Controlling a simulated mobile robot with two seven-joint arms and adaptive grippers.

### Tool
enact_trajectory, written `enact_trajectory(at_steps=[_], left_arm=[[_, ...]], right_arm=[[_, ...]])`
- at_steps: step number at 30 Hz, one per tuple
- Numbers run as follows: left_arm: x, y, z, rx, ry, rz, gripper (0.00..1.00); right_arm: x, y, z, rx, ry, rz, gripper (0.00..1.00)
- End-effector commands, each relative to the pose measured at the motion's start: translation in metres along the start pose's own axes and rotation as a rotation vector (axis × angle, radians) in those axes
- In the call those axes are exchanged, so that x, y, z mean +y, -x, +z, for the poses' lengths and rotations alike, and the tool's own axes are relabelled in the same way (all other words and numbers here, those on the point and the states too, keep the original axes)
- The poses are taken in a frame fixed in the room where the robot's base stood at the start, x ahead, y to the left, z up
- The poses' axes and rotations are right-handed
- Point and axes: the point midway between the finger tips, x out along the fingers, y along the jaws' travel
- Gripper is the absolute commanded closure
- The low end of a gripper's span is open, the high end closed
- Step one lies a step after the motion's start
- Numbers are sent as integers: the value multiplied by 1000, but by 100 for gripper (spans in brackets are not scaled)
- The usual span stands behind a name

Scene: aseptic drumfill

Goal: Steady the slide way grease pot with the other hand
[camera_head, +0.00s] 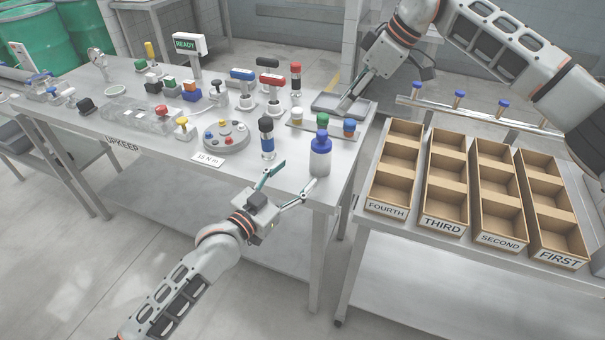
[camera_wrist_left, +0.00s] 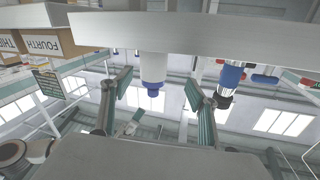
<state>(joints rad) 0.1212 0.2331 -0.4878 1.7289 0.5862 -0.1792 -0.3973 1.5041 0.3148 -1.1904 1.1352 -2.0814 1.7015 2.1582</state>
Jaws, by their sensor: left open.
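A blue-and-white bottle-like pot (camera_head: 320,158) with a dark blue cap stands upright at the table's front right corner. No label on it is readable, so I cannot confirm it is the slide way grease pot. My left gripper (camera_head: 297,175) is open and empty, just in front and to the left of it. In the upside-down left wrist view the pot (camera_wrist_left: 153,66) shows between the two spread fingers, beyond their tips, with no contact visible. My right gripper (camera_head: 349,103) points down at the grey tray (camera_head: 328,99); its finger gap is unclear.
A blue-and-black handled tool (camera_head: 267,140) stands close left of the pot. Small lidded jars (camera_head: 349,129) stand on a plate behind it. Several fittings crowd the table further left. Labelled cardboard bins (camera_head: 447,190) fill the right table. The floor in front is clear.

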Motion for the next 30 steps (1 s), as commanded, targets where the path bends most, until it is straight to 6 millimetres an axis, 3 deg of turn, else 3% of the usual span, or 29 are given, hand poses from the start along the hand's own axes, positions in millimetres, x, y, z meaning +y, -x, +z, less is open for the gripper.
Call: enact_trajectory(at_steps=[8,22,30], left_arm=[[12,-27,0,3,163,19,40],[13,-87,0,2,169,19,40],[14,-103,0,2,169,19,40]], right_arm=[[0,0,0,0,0,0,72],[0,0,0,0,0,0,72],[0,0,0,0,0,0,72]])
